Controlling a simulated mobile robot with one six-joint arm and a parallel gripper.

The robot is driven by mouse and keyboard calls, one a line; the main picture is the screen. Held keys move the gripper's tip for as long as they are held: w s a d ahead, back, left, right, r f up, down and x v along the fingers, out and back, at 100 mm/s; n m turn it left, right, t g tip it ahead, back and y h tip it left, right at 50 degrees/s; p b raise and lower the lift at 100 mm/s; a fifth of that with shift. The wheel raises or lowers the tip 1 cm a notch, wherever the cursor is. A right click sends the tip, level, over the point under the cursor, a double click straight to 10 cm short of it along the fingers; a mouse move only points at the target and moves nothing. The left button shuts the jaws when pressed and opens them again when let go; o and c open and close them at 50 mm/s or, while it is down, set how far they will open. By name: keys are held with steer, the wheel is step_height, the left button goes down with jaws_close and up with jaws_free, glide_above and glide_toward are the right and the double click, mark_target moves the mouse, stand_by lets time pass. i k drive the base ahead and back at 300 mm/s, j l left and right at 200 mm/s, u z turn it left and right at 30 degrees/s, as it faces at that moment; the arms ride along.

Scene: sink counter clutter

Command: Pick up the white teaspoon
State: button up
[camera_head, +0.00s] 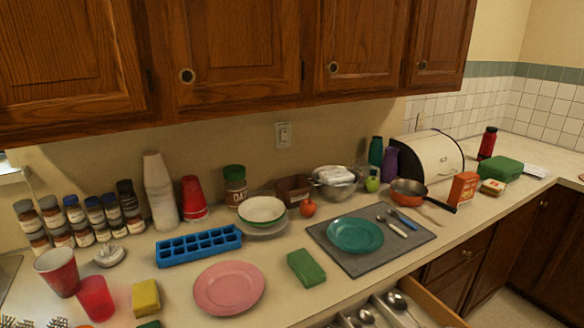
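My gripper is not in view. A small white utensil (397,230), which looks like the white teaspoon, lies on a dark grey mat (362,262), just right of a teal plate (355,235). It is small in the picture, so I cannot be sure of its shape. A blue-handled utensil (404,219) lies close along its right side. Several metallic spoons (395,299) lie in an open drawer (436,306) below the counter's front edge.
A saucepan (410,190) stands behind the mat, its handle reaching right. A green sponge (306,268) and a pink plate (229,288) lie to the left. An orange box (462,188) stands at right. Wooden cabinets (235,50) overhang the counter's back.

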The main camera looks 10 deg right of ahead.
mark_target(382, 220)
steer(key=k+l+z, duration=0.15)
steer(key=l+z, duration=0.2)
steer(key=k+l+z, duration=0.1)
steer(key=l+z, duration=0.15)
steer(key=z, duration=0.15)
